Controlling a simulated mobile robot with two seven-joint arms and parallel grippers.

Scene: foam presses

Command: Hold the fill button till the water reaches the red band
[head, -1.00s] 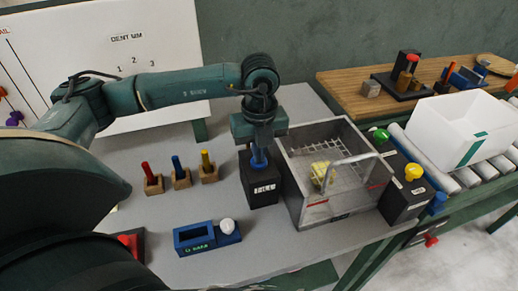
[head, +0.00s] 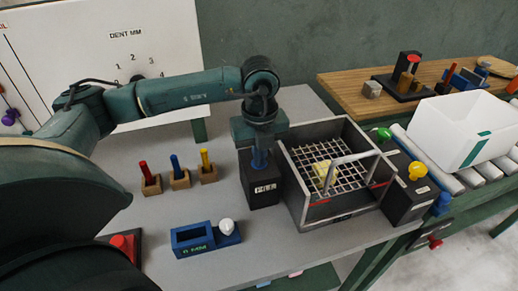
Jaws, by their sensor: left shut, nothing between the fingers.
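My left gripper (head: 259,150) is shut and empty. It points straight down at the blue button (head: 259,162) on top of a black box with a white label (head: 265,189). Its tips are at the button and hide part of it; I cannot tell how far the button is pressed. To the right stands the grey open tank (head: 295,190). A white wire grid (head: 320,158) and a yellow block (head: 325,172) show inside it. Red band marks (head: 318,203) show on its near side. The water surface is hard to make out. My right gripper is not in view.
A black box with a yellow knob (head: 417,171) stands right of the tank, beside a green knob (head: 380,134). Red, blue and yellow pegs stand on wooden blocks left of the gripper. A blue holder (head: 207,238) is in front. A white bin (head: 463,130) sits on rollers.

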